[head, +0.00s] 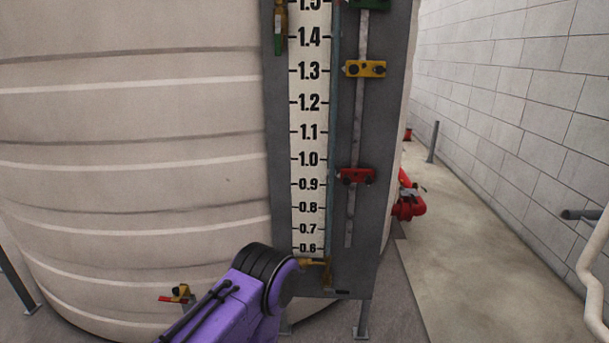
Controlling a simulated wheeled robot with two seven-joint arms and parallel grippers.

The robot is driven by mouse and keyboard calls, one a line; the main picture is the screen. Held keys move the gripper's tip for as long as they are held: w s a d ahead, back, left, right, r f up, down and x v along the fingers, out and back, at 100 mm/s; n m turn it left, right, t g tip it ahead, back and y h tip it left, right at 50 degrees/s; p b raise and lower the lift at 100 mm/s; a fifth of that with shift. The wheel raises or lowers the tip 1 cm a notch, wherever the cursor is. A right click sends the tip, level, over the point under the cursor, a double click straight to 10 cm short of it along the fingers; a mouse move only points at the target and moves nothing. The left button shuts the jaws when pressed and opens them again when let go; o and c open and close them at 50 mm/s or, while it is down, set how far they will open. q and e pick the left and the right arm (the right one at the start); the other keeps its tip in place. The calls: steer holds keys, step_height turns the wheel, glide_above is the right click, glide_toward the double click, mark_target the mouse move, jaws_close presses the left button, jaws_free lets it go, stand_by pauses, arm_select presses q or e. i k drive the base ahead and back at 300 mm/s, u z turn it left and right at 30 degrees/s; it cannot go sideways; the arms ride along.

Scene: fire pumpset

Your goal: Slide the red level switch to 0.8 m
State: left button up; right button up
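The red level switch (357,176) is clamped on a thin vertical rod (350,222) right of the white scale (310,145). It sits between the 0.9 and 1.0 marks, a little above 0.9. The 0.8 mark is lower on the scale and unobstructed. A yellow switch (365,69) sits higher on the same rod, near 1.3, and a green one (372,4) is at the top edge. Neither of my grippers is in view. A purple and black arm part shows at the bottom, below and left of the red switch.
The scale and rod are on a grey panel (388,140) in front of a large beige tank (130,120). A brass valve (317,264) is below the scale, another valve (180,293) lower left. A block wall (520,120) and white pipe (591,270) stand right; floor between is mostly clear.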

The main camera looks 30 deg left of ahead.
mark_target(346, 176)
steer(key=u, duration=0.15)
steer(key=i, duration=0.9)
steer(key=z, duration=0.3)
